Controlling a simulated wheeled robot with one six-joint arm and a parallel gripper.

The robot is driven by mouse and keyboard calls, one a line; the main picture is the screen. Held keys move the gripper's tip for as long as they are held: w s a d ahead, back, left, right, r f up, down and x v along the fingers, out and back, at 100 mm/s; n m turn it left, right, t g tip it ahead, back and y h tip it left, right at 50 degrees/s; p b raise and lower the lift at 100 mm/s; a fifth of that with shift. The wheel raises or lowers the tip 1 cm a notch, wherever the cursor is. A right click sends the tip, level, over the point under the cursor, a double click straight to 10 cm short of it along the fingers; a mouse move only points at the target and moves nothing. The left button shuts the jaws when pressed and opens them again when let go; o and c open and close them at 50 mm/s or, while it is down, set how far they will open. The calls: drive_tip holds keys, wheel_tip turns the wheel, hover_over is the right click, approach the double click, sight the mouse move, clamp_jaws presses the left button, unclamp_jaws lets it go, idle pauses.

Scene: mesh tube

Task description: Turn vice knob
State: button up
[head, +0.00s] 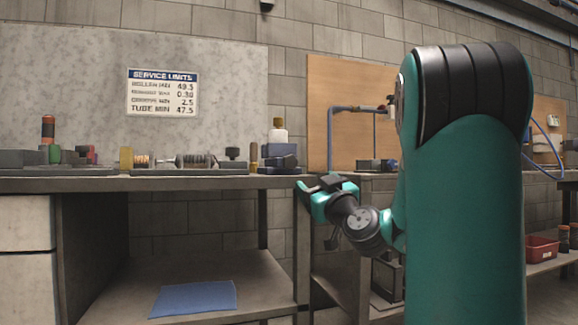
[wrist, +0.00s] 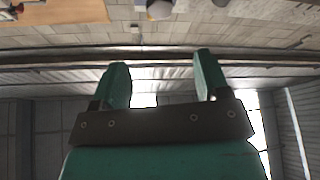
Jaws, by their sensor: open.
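I cannot make out a vice or its knob for certain in either view. A small assembly with a coil and a shaft (head: 190,160) lies on a flat dark plate on the workbench (head: 100,184) in the head view. My gripper (head: 314,187) is just off the right end of that bench, about level with its top edge and apart from the items on it. In the wrist view my gripper (wrist: 160,68) has its two green fingers spread wide. Nothing is between them.
A bottle with a yellowish cap (head: 278,133) and dark blue blocks (head: 279,158) stand at the bench's right end. A blue cloth (head: 193,298) lies on the lower shelf. A service limits sign (head: 162,92) hangs behind. A red bin (head: 541,248) sits far right.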

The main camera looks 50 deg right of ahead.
sight(291, 162)
drive_tip(key=p+x, duration=0.7)
drive_tip(key=x, duration=0.7)
drive_tip(key=shift+w+d+r, duration=0.2)
drive_tip(key=shift+w+d, duration=0.05)
drive_tip(key=shift+w, duration=0.35)
